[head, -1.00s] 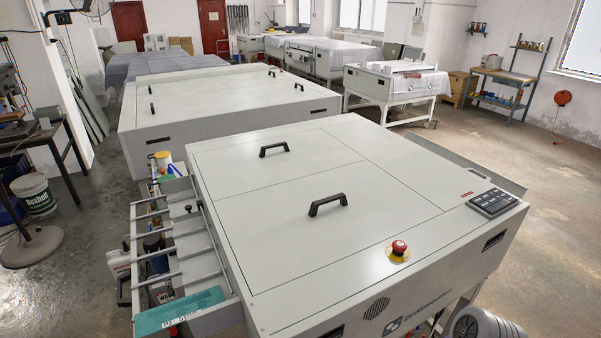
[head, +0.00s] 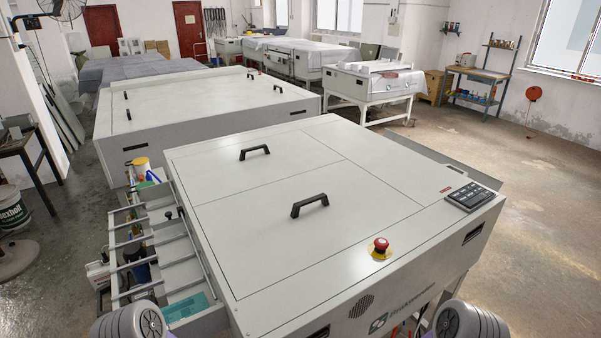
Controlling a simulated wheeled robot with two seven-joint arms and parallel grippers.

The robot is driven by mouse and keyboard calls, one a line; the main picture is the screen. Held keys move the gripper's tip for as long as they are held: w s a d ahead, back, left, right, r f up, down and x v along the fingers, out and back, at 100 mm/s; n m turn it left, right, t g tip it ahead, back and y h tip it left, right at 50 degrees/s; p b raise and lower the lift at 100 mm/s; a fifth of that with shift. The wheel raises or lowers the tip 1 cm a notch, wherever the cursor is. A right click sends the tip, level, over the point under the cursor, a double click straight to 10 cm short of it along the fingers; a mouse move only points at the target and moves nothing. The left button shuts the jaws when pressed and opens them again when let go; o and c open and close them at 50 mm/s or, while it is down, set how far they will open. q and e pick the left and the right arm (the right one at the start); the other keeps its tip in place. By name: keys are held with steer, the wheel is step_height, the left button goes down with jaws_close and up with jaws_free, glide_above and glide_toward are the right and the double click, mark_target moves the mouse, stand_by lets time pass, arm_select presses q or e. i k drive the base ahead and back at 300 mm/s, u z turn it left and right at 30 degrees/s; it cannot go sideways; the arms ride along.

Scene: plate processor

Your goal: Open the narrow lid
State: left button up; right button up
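The plate processor (head: 400,245) stands close in front, with a flat pale top divided by thin seams. Its left part has two lids with one black handle each. The far lid (head: 225,175) has its handle (head: 255,152) near the middle and looks the narrower, though the angle makes this hard to judge. A plain panel (head: 390,180) without a handle lies to the right. Neither gripper is in view; only grey rounded parts of my arms show at the bottom edge.
Another pale machine (head: 210,105) stands behind. Open floor (head: 545,230) lies to the right.

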mark_target(424, 182)
steer(key=k, duration=0.5)
steer(key=z, duration=1.8)
steer(key=i, duration=4.95)
steer(key=u, duration=3.35)
